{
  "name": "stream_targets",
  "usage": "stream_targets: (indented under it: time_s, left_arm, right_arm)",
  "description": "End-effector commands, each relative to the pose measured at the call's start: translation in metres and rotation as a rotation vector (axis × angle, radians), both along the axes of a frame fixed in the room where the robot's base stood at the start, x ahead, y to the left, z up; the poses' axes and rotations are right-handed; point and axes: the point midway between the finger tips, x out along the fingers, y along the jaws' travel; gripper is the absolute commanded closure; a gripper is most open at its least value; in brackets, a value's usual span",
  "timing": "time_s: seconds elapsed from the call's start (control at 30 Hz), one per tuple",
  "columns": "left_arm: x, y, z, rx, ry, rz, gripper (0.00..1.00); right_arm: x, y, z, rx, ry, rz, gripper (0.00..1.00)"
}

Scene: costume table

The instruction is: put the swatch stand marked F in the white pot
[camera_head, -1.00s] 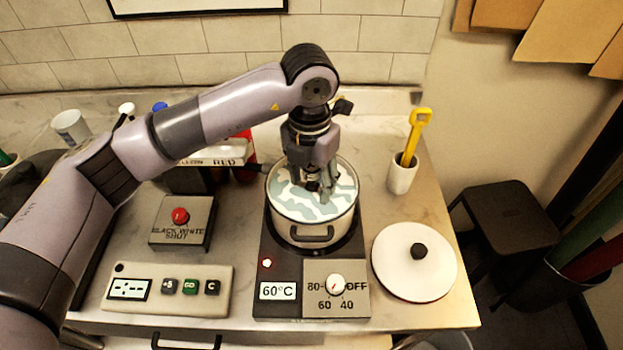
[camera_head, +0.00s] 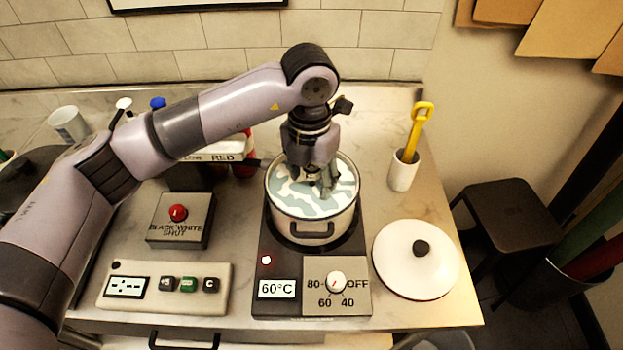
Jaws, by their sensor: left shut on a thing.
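The white pot (camera_head: 283,219) stands on the hot plate at the centre, without its lid. Pale blue-green and white swirls fill its top. My left gripper (camera_head: 324,190) points down into the pot's mouth, its fingertips close to the liquid surface. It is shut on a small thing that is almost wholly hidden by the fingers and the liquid. This may be the swatch stand, but no mark F can be read. My right gripper is not in view.
The hot plate (camera_head: 277,264) shows 60°C. The pot lid (camera_head: 395,272) lies at its right. A white cup (camera_head: 401,177) with a yellow tool stands behind the lid. A red-button box (camera_head: 196,233) and a button panel (camera_head: 146,299) are at the left.

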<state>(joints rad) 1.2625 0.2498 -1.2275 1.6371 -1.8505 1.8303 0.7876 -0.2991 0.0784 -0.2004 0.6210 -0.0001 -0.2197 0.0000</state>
Motion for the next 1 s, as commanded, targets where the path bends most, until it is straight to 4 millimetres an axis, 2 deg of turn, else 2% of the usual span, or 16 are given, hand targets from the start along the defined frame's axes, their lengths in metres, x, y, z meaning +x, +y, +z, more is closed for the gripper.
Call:
stream_targets:
  time_s: [0.4, 0.43, 0.77, 1.0]
  left_arm:
    - [0.0002, -0.0001, -0.0026, 0.000, -0.001, 0.000, 0.90]
    - [0.0002, -0.0001, -0.0026, 0.000, -0.001, 0.000, 0.53]
    - [0.0000, 0.0000, -0.0029, 0.000, 0.000, 0.000, 0.31]
    - [-0.0002, 0.0001, -0.0036, 0.000, 0.001, 0.000, 0.29]
  right_arm:
    - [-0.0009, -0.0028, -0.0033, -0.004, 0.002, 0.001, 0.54]
    - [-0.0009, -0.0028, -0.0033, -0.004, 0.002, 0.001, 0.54]
    - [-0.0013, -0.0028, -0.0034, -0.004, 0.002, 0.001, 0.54]
    - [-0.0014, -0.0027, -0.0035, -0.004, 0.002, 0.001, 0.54]
